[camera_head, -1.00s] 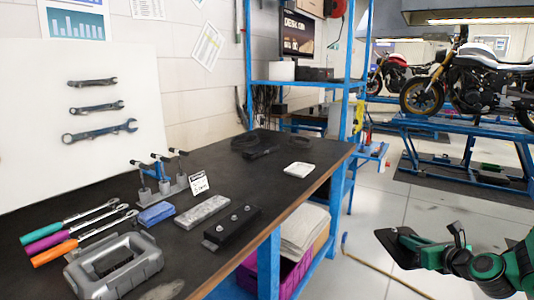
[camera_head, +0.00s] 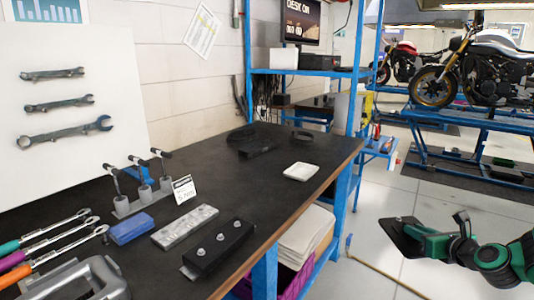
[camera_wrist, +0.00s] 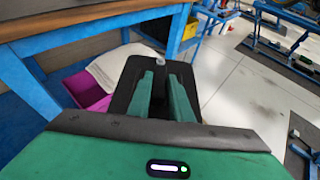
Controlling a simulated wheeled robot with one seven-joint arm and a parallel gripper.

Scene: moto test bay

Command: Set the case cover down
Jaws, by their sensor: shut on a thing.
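The case cover is a flat black plate (camera_head: 398,231), held in my gripper (camera_head: 422,240) at the right of the head view. It is off the right side of the workbench (camera_head: 345,147), over the floor. In the wrist view the black cover (camera_wrist: 124,92) lies around and beyond the two green fingers of my gripper (camera_wrist: 164,82), with a small pale knob at its far edge. The fingers are shut on it. Part of the cover is hidden behind the fingers.
On the bench stand a black block with knobs (camera_head: 218,248), a grey bar (camera_head: 185,226), a blue block (camera_head: 132,229) and a white dish (camera_head: 300,171). Bare bench top lies around the dish. A blue post (camera_head: 371,80) rises at the bench's far end. A magenta crate (camera_wrist: 85,92) sits below.

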